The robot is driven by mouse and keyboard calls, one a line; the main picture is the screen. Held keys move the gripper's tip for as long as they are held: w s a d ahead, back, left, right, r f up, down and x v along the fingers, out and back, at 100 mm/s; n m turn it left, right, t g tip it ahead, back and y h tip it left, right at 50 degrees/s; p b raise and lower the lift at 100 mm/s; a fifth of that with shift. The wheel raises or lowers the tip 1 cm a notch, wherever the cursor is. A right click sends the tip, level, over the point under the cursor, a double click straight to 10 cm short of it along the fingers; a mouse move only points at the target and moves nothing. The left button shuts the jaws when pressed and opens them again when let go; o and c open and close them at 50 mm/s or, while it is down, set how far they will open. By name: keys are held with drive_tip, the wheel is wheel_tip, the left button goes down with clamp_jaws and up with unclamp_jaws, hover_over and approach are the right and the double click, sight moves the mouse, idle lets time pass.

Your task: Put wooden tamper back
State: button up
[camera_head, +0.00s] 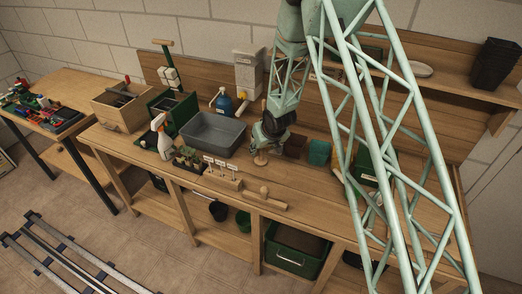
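The wooden tamper (260,159) appears as a small pale round foot with a short stem, at the middle of the bench behind the front edge. My gripper (262,147) points down directly over it, and the stem runs up between its dark fingers. The fingers are small and partly hidden, so I cannot tell whether they are closed on the stem or whether the foot touches the bench. A wooden block with a round knob (264,191) lies at the bench's front edge, in front of my gripper.
My lattice arm hides much of the right bench.

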drive_tip(key=shift+r, duration=0.25)
drive_tip(key=v, duration=1.1)
drive_tip(key=shift+s+r, duration=0.25)
drive_tip(key=shift+r, duration=0.05)
drive_tip(key=shift+d, duration=0.1)
idle(0.6)
drive_tip(key=s+d+r+m+h, duration=0.1)
drive_tip(key=s+d+r, duration=0.5)
drive_tip(key=r, duration=0.4)
drive_tip(key=s+d+r+m+h, duration=0.1)
drive_tip(key=s+d+r, duration=0.5)
drive_tip(key=r, duration=0.3)
drive_tip(key=s+d+r+m+h, duration=0.1)
drive_tip(key=s+d+r, duration=0.45)
drive_tip(key=r, duration=0.45)
drive_tip(key=s+d+r, duration=0.2)
drive_tip(key=s+r, duration=0.2)
drive_tip(key=s, duration=0.4)
drive_tip(key=s+d+r, duration=0.3)
drive_tip(key=s+r, duration=0.1)
drive_tip(key=s, duration=0.4)
drive_tip(key=s+r+m+g, duration=0.1)
drive_tip(key=s, duration=2.1)
drive_tip(key=shift+d+r+m+g+y, duration=0.25)
drive_tip(key=shift+r+m+g+y, duration=0.05)
drive_tip(key=shift+r+m, duration=0.1)
